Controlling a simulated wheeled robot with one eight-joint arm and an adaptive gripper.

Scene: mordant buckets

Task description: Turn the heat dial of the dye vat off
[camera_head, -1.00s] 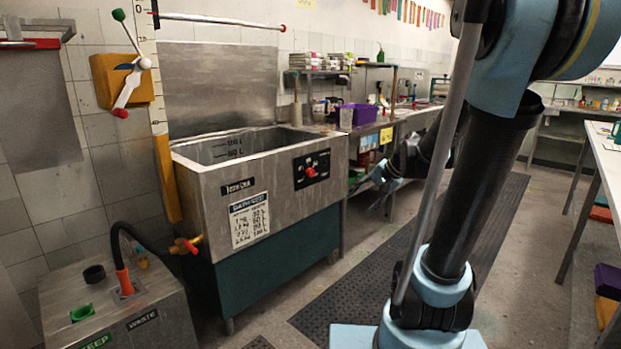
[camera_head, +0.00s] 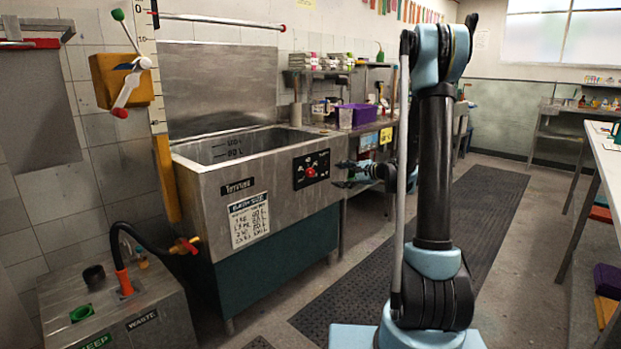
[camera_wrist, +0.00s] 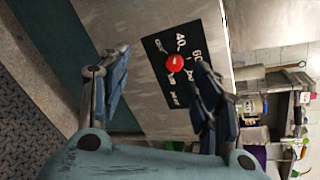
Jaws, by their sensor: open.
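The dye vat (camera_head: 215,195) is a steel tub on a dark green base, left of centre in the head view. Its heat dial (camera_head: 311,172) is a red knob on a black panel with white markings on the front. The dial also shows in the wrist view (camera_wrist: 176,63), ahead of and between the finger lines, nearer the right finger. My gripper (camera_head: 345,174) is open and empty, just right of the panel in the head view. It also shows in the wrist view (camera_wrist: 160,85), fingers spread, apart from the dial as far as I can tell.
A waste box (camera_head: 130,305) with a black hose stands at the front left. A red-handled valve (camera_head: 185,245) sticks out from the vat's lower left. A bench with a purple bin (camera_head: 357,115) stands behind.

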